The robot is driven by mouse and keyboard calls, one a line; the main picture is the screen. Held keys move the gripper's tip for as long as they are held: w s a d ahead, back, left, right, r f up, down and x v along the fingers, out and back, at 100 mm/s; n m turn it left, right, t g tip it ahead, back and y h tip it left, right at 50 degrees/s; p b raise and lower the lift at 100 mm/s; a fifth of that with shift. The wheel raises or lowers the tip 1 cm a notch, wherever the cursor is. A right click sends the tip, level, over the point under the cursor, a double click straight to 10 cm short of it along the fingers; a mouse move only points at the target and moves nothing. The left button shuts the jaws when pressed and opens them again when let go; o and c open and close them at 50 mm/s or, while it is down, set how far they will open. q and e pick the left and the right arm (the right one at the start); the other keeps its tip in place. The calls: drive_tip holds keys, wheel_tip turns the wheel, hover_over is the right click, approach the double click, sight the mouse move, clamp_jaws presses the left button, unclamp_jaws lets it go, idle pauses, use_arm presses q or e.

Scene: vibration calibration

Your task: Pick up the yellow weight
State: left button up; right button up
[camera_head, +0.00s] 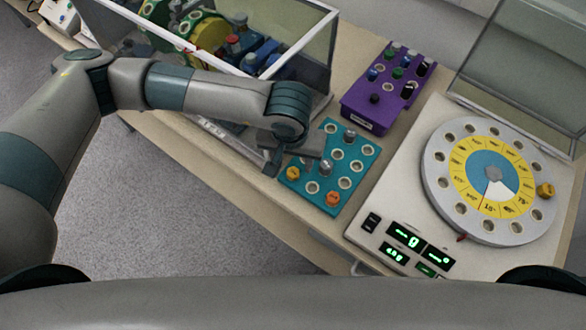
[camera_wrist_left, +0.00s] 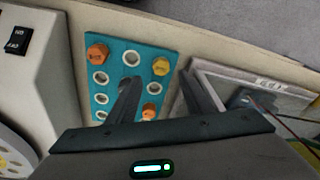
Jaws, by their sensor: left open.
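A small yellow weight (camera_head: 293,173) sits in the left corner of the teal rack (camera_head: 318,201). The yellow weight also shows in the left wrist view (camera_wrist_left: 161,66), in a corner of the teal rack (camera_wrist_left: 148,40). My left gripper (camera_head: 292,160) is above that side of the rack, with its fingers pointing down. In the wrist view my left gripper (camera_wrist_left: 160,78) is open, and the yellow weight appears between and just beyond its fingertips. I cannot tell the remaining height gap. My right gripper is not in view.
An orange weight (camera_head: 333,198) and silver weights (camera_head: 349,135) share the teal rack. A purple rack (camera_head: 366,118) stands behind it. The white calibration device (camera_head: 378,205) is to the right. A glass-walled box (camera_head: 320,70) stands close behind my left arm.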

sight(293, 171)
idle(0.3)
use_arm(q)
drive_tip(key=shift+f, duration=0.1)
drive_tip(key=shift+a+f+p, duration=0.1)
drive_tip(key=shift+f+p, duration=0.7)
drive_tip(key=shift+p, duration=0.2)
drive_tip(key=f, duration=0.1)
drive_tip(key=f+p, duration=0.1)
drive_tip(key=shift+w+f, duration=0.2)
drive_tip(key=shift+f, duration=0.2)
drive_tip(key=shift+f+p, duration=0.3)
drive_tip(key=shift+f, duration=0.05)
drive_tip(key=shift+w, duration=0.1)
drive_tip(key=shift+c, duration=0.5)
drive_tip(key=c, duration=1)
